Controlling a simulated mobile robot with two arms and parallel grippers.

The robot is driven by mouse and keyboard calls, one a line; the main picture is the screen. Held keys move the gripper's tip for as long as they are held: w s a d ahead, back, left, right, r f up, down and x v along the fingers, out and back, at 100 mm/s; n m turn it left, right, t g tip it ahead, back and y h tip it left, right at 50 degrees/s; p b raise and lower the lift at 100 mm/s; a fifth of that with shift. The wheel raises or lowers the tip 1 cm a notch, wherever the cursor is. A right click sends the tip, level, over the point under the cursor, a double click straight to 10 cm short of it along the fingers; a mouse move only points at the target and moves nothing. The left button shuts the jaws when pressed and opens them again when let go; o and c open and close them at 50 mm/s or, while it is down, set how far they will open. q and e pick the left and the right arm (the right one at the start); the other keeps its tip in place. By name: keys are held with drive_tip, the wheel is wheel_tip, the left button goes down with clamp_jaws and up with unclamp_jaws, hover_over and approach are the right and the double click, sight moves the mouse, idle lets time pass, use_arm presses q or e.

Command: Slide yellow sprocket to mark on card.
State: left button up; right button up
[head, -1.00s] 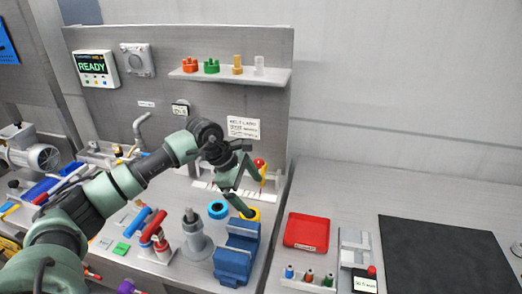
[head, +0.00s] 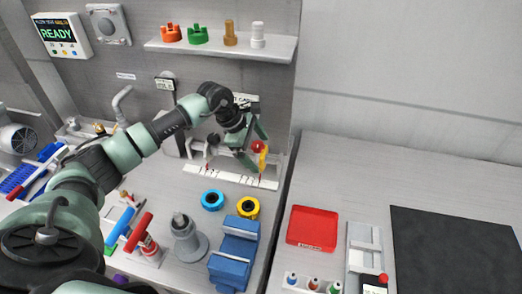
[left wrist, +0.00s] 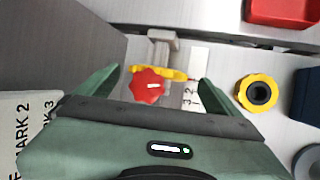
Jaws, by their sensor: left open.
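A yellow upright piece (head: 263,158) with a red knob (head: 257,146) stands at a rail with a white numbered scale (head: 230,177). In the left wrist view, the lobed red knob (left wrist: 147,86) hides part of the yellow piece (left wrist: 180,74), and scale digits (left wrist: 190,98) show beside it. My left gripper (left wrist: 156,88) is open, with its fingers on either side of the knob; I cannot tell whether they touch it. A separate yellow toothed ring (head: 248,207) lies flat on the bench. The card (head: 246,98) on the wall is partly hidden by my arm; "MARK 2" shows on it (left wrist: 22,115) in the wrist view.
A blue ring (head: 212,200), a blue block-like fixture (head: 234,250) and a grey post (head: 184,238) stand in front of the rail. A shelf (head: 222,44) with several coloured parts is above. A red tray (head: 312,227) and a dark mat (head: 452,250) are at the right.

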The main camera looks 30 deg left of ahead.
sight(250, 154)
use_arm(q)
drive_tip(key=shift+x, duration=1.15)
drive_tip(key=shift+w+f, duration=0.2)
drive_tip(key=shift+f, duration=0.05)
use_arm(e)
drive_tip(key=shift+w+r, duration=0.45)
use_arm(q)
drive_tip(key=shift+s, duration=0.1)
drive_tip(key=c, duration=2.1)
drive_tip(key=a+b, duration=0.1)
drive_tip(key=a, duration=0.1)
drive_tip(key=a+b, duration=0.1)
drive_tip(key=a, duration=0.1)
drive_tip(key=shift+s+f, duration=0.1)
drive_tip(key=shift+s, duration=0.3)
drive_tip(key=o, duration=2)
drive_tip(key=shift+o, duration=0.5)
use_arm(e)
wheel_tip(250, 154, down, 2)
drive_tip(key=shift+a+f, duration=0.1)
drive_tip(key=shift+f, duration=0.05)
